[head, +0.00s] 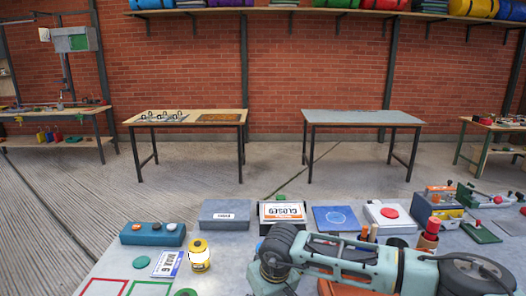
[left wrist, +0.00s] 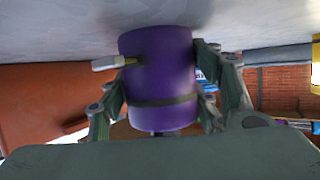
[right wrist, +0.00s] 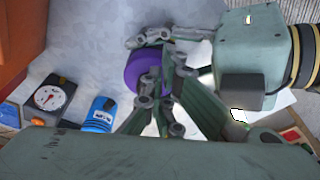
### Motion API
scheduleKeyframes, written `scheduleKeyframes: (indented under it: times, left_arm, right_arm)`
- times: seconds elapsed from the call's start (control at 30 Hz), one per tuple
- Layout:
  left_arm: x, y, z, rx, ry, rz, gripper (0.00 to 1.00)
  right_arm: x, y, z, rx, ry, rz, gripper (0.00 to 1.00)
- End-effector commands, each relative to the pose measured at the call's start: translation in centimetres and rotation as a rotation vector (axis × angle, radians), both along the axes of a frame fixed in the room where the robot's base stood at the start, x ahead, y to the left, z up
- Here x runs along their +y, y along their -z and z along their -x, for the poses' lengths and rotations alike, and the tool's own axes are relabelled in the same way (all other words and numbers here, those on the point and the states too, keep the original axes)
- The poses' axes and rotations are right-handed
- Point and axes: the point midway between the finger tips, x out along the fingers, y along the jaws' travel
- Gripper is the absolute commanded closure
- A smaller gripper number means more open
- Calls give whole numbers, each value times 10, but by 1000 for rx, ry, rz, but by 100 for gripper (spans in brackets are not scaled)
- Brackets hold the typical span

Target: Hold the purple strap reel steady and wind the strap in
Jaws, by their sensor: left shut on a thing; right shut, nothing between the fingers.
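The purple strap reel (left wrist: 158,75) is a purple cylinder between the fingers of my left gripper (left wrist: 160,92), which is shut on it. A pale crank handle (left wrist: 106,63) sticks out from its side in the left wrist view. In the right wrist view the reel (right wrist: 146,70) is partly covered by fingers. My right gripper (right wrist: 166,75) is shut and empty in front of the reel; whether it touches the reel or handle I cannot tell. The strap cannot be made out. Reel and both gripper tips are hidden in the head view.
A blue can (right wrist: 100,114) and a black gauge box (right wrist: 48,98) stand near the reel. The head view shows a yellow canister (head: 200,257), a teal button box (head: 153,234) and a grey case (head: 225,214) on the table. My arm covers its front right.

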Motion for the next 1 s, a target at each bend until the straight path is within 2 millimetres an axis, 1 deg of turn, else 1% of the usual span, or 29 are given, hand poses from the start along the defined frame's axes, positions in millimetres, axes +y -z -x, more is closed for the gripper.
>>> scheduleKeyframes:
  times: [0.03,0.3,0.67,0.77,1.0]
  left_arm:
    - [-4,0,3,-1,9,4,85]
    - [-5,0,3,-1,10,3,85]
    - [-4,1,3,1,9,1,85]
    - [-3,1,3,2,7,1,85]
    - [-2,1,2,1,4,0,85]
  right_arm:
    - [2,-3,-3,-10,0,-6,100]
    - [1,-4,-5,-15,1,-7,100]
    - [-1,-6,3,-15,2,-7,100]
    - [-1,-12,3,-14,2,-6,100]
    - [-1,-38,5,-10,2,-3,100]
